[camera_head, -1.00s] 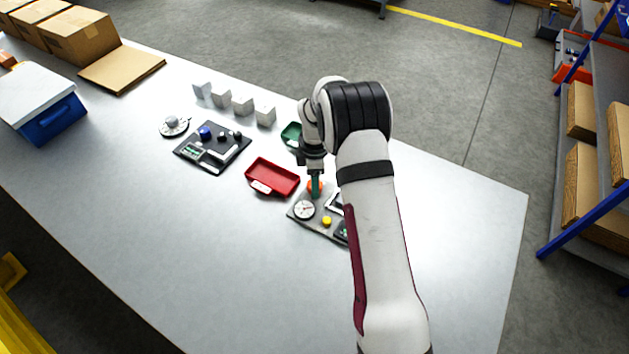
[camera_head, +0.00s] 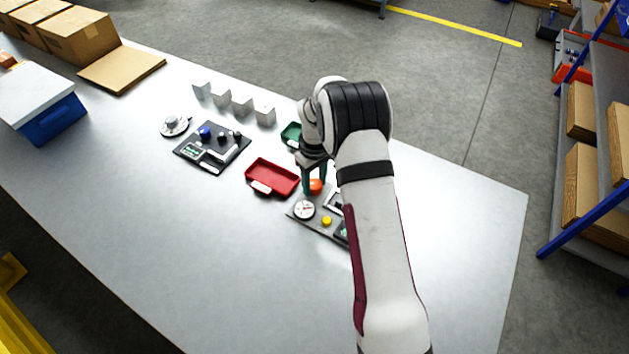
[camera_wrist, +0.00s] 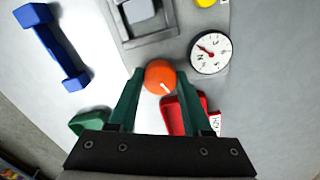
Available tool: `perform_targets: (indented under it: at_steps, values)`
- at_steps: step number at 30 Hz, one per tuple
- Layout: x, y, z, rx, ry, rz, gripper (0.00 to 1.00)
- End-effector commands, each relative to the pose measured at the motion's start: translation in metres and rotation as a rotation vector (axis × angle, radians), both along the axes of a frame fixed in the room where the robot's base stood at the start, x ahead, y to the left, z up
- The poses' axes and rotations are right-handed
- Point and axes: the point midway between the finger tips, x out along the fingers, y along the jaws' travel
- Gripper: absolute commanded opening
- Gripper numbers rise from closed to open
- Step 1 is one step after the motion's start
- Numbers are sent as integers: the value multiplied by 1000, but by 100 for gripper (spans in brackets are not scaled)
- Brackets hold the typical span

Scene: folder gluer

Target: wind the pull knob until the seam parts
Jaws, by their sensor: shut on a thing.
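The orange round pull knob (camera_head: 316,187) stands on a grey tester plate (camera_head: 313,222). In the wrist view the knob (camera_wrist: 160,77) has a white mark pointing to the lower right. My gripper (camera_wrist: 160,75) has its green fingers on either side of the knob and is shut on it. A white dial (camera_wrist: 210,52) with a needle sits beside the knob; it also shows in the head view (camera_head: 304,209). A dark square frame with a grey block (camera_wrist: 140,12) lies on the plate's other side. I cannot make out the seam.
A yellow button (camera_head: 327,221) is on the plate. A red tray (camera_head: 272,178) and a green tray (camera_head: 291,132) stand close by. A blue dumbbell-shaped object (camera_wrist: 55,47) lies near the plate. A dark panel with knobs (camera_head: 212,147) is farther left. The table front is clear.

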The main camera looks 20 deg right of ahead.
Motion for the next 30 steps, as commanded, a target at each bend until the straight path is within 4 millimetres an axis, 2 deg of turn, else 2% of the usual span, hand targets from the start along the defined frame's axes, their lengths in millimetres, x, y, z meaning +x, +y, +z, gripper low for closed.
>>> perform_targets:
  at_steps: [30]
  values:
    - [-1, 0, 0, -1, 3, -964, 0]
